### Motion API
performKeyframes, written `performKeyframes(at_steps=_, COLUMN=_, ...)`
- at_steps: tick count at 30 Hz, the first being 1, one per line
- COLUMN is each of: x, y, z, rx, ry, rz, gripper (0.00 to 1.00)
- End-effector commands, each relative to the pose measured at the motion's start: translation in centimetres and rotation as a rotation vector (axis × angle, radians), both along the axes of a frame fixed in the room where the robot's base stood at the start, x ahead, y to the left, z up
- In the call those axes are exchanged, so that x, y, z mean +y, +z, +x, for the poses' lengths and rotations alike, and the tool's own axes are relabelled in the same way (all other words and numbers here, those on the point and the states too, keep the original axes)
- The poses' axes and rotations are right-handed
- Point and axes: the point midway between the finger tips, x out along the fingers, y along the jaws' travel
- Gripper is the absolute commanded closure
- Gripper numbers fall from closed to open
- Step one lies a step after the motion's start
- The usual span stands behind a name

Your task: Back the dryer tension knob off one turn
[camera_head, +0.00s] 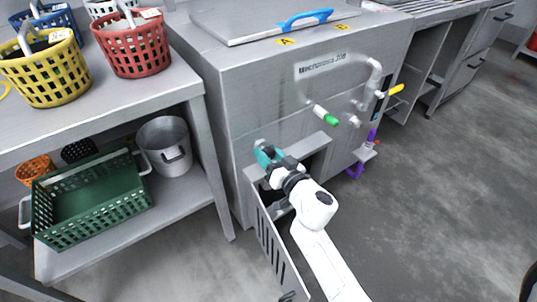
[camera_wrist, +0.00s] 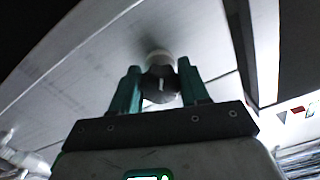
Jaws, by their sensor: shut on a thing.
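The tension knob (camera_wrist: 160,86) shows in the wrist view as a dark round knob with a short white mark, in front of a pale collar on a grey metal face. My gripper (camera_wrist: 159,76) is shut on it, with one teal finger on each side. In the head view my gripper (camera_head: 263,154) is at the front of the steel machine, above the open slotted door (camera_head: 273,245). The knob is mostly hidden by my fingers there.
The open door hangs beside my arm. A green-handled tap (camera_head: 326,116), a pipe and a yellow lever (camera_head: 396,90) stick out to the right. A bench with a red basket (camera_head: 133,47) and a green crate (camera_head: 92,200) stands left. Floor at right is clear.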

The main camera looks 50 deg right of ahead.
Motion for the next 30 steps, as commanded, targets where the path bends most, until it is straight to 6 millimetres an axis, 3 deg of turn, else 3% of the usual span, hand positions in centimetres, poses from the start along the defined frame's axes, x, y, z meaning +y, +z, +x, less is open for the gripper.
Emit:
performKeyframes(at_steps=6, x=-0.01, y=-0.02, z=-0.02, rx=0.000, ry=0.000, rz=0.000, gripper=0.85)
performKeyframes(at_steps=23, x=0.00, y=-0.06, z=-0.03, rx=0.023, ry=0.000, rz=-0.073, gripper=0.86)
performKeyframes(at_steps=30, x=0.02, y=-0.07, z=-0.02, rx=0.061, ry=0.001, rz=-0.198, gripper=0.86)
